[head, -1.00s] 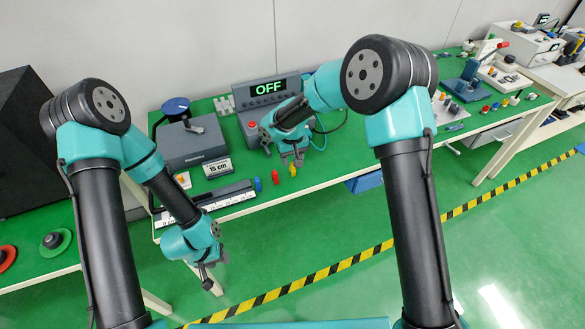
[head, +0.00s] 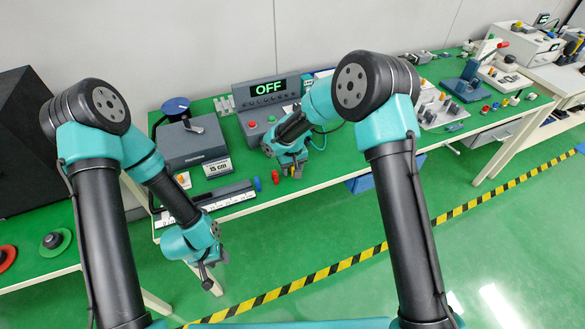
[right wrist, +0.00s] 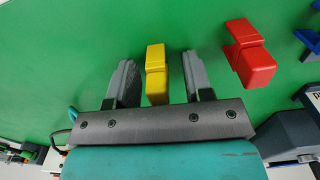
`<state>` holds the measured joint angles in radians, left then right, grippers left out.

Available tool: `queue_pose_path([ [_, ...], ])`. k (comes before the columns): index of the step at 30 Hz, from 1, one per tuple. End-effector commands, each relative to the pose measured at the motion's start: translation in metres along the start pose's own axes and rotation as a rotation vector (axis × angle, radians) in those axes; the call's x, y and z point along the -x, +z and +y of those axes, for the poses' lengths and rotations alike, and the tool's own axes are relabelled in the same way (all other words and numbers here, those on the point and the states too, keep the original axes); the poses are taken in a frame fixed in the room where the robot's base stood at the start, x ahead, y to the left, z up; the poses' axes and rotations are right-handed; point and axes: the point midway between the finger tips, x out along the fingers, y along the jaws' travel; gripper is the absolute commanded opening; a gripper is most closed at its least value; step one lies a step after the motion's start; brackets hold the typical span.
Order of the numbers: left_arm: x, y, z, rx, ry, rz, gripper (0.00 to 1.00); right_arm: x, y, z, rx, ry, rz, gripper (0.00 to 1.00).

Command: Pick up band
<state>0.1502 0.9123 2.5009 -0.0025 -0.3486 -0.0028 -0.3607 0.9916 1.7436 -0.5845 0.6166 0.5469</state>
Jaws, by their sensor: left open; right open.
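No thing is plainly marked as a band. A small yellow piece (right wrist: 156,75) stands on the green surface in the right wrist view, between the two open fingers of my right gripper (right wrist: 159,58). A gap shows on each side of it, so the fingers do not grip it. In the head view my right gripper (head: 291,171) is low at the front of the table and mostly hides the yellow piece. My left gripper (head: 207,283) hangs open and empty in front of the table edge.
A red piece (right wrist: 249,53) stands close beside the right gripper, with a blue piece (right wrist: 308,40) beyond it. A control box with an OFF display (head: 268,95) stands behind. A grey box (head: 193,143) and a ruler-like bar (head: 234,200) lie to the left.

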Motion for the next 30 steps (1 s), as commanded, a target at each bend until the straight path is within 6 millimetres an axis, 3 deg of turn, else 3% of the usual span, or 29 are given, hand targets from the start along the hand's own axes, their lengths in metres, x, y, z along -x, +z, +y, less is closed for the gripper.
queue_pose_path([
  [11, 0.0, 0.0, 0.0, 0.0, 0.0, 0.0, 0.44, 0.0003, 0.0, 0.0, 0.0, 0.0, 0.0, 0.47],
  [25, 0.0, 0.0, 0.0, 0.0, 0.0, 0.0, 0.44, 0.0004, 0.0, 0.0001, 0.0, 0.0, 0.0, 0.02],
  [30, 0.0, 0.0, 0.0, 0.0, 0.0, 0.0, 0.44, 0.0004, 0.0, 0.0, 0.0, 0.0, 0.0, 0.0],
])
